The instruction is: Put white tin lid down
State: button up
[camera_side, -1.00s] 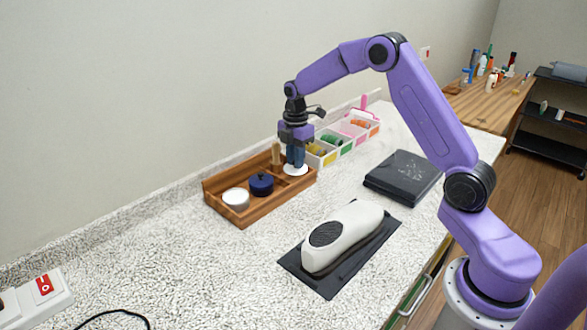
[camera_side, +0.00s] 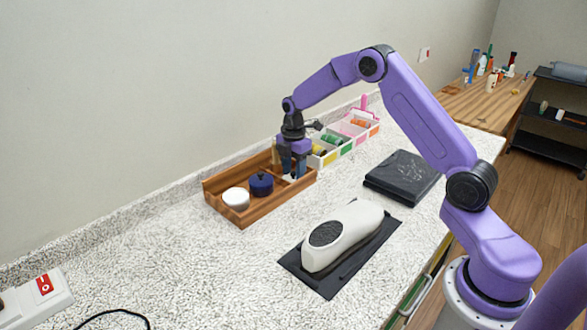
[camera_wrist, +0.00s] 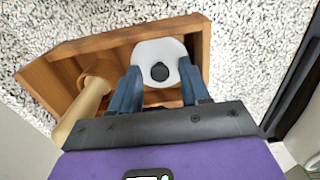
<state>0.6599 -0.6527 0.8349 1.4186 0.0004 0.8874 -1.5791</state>
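The white tin lid (camera_wrist: 150,50), with a black knob (camera_wrist: 159,72), lies inside the right end of the wooden tray (camera_wrist: 118,40) in the wrist view. In the side view the lid (camera_side: 288,178) is partly hidden under my gripper (camera_side: 293,172). My gripper's two blue fingers (camera_wrist: 159,72) are spread apart on either side of the knob, over the lid, with gaps to the knob. The white tin (camera_side: 236,198) stands at the tray's left end in the side view.
A dark blue lidded tin (camera_side: 261,184) stands between the white tin and my gripper. A wooden peg-like piece (camera_wrist: 84,108) is beside the lid. White bins (camera_side: 345,133) stand behind, right of the tray.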

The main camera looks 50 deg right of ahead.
aim_at(293, 172)
notch_tip(293, 172, up, 11)
jog(key=s+a+r+m, duration=0.1)
jog(key=s+a+r, duration=0.2)
jog(key=s+a, duration=0.5)
jog(key=s+a+m, duration=0.1)
jog(key=s+a, duration=0.4)
jog(key=s, duration=0.5)
jog(key=s+a+m, duration=0.2)
jog(key=s+a, duration=0.2)
jog(key=s, duration=0.6)
jog(key=s+d+f+m, duration=0.1)
jog(key=s+d, duration=0.2)
jog(key=s, duration=0.9)
jog(key=shift+f, duration=0.4)
